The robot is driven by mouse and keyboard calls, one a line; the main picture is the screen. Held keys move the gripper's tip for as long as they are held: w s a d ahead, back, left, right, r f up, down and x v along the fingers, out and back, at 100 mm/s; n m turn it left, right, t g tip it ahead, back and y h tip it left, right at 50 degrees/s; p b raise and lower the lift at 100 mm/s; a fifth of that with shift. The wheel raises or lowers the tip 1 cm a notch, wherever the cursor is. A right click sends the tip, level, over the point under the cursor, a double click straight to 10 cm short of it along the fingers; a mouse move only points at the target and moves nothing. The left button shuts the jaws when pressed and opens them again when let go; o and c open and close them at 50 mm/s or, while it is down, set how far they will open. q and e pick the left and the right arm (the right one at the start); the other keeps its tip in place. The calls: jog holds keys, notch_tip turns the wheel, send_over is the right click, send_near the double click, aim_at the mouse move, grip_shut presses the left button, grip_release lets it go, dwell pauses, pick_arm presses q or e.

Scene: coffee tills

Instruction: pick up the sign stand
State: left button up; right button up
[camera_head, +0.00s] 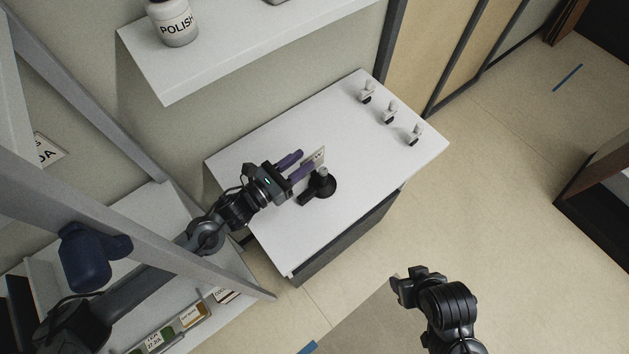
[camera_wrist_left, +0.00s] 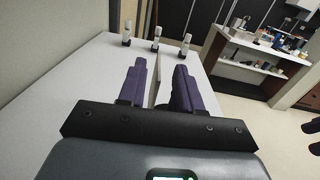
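The sign stand (camera_head: 316,157) is a small pale card with dark marks, upright on the white counter top. My left gripper (camera_head: 304,162) is at it, its two purple fingers pointing toward the card. In the left wrist view the sign stand (camera_wrist_left: 155,82) shows nearly edge-on as a thin pale plate between the fingers (camera_wrist_left: 157,88). A gap shows between the plate and the right finger, so the gripper looks open around it. My right gripper (camera_head: 405,287) is off the counter at the lower right; its finger opening is unclear.
A black round object with a handle and pale knob (camera_head: 321,184) stands close beside the left fingers. Several small white-and-dark items (camera_head: 390,111) line the counter's far end. A shelf with a POLISH jar (camera_head: 174,24) overhangs behind. The counter's front is clear.

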aim_at(314, 153)
pick_arm(q)
jog(key=shift+w+d+f, duration=0.25)
jog(key=shift+w+d, duration=0.1)
jog(key=shift+b+x, duration=0.75)
jog(key=shift+x, duration=1.2)
grip_shut()
